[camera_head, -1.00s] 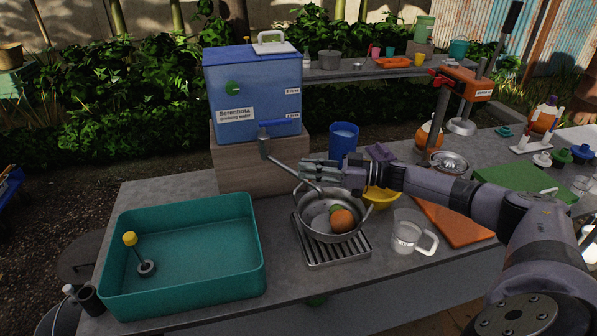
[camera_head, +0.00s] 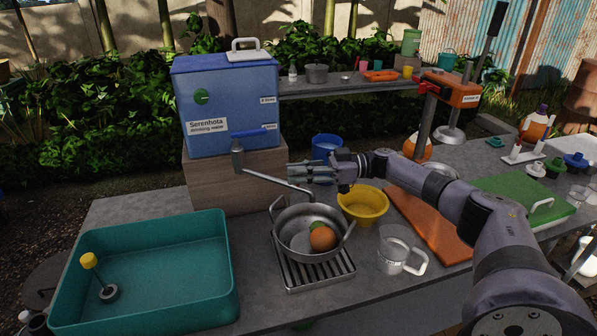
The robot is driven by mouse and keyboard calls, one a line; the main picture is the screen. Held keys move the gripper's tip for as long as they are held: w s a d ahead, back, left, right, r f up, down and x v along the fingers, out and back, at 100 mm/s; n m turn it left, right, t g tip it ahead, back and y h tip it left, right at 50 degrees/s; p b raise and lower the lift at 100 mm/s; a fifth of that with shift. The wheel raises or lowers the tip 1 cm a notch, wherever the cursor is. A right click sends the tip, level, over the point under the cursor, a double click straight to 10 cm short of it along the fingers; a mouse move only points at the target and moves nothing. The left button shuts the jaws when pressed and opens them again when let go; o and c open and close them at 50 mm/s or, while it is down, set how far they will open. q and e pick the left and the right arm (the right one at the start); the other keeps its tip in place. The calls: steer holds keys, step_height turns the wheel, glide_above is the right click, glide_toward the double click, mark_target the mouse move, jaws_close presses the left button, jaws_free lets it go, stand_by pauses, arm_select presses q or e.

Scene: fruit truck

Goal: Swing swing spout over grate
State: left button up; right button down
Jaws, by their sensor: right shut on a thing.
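The swing spout (camera_head: 268,181) is a thin grey metal tube that runs right from the tap under the blue water box (camera_head: 228,105). Its bent end is above the rear of the metal pot (camera_head: 287,243). The pot stands on the slatted metal grate (camera_head: 318,278) and holds an orange and a green fruit. My right gripper (camera_head: 292,172) comes in from the right, its fingers pointing left, and is shut on the spout near its outer end. The fingers partly hide the contact. My left gripper is not in view.
A teal basin (camera_head: 150,280) stands left of the grate. A yellow bowl (camera_head: 363,205) is right of the pot, and a clear jug (camera_head: 394,250) stands right of the grate. A blue cup (camera_head: 326,147) is behind my gripper. An orange board (camera_head: 425,222) lies under my arm.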

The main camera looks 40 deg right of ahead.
steer(key=c, duration=1.4)
jaws_free()
steer(key=shift+w+d, duration=0.1)
steer(key=shift+d, duration=0.05)
steer(key=v, duration=1.2)
steer(key=shift+r, duration=0.1)
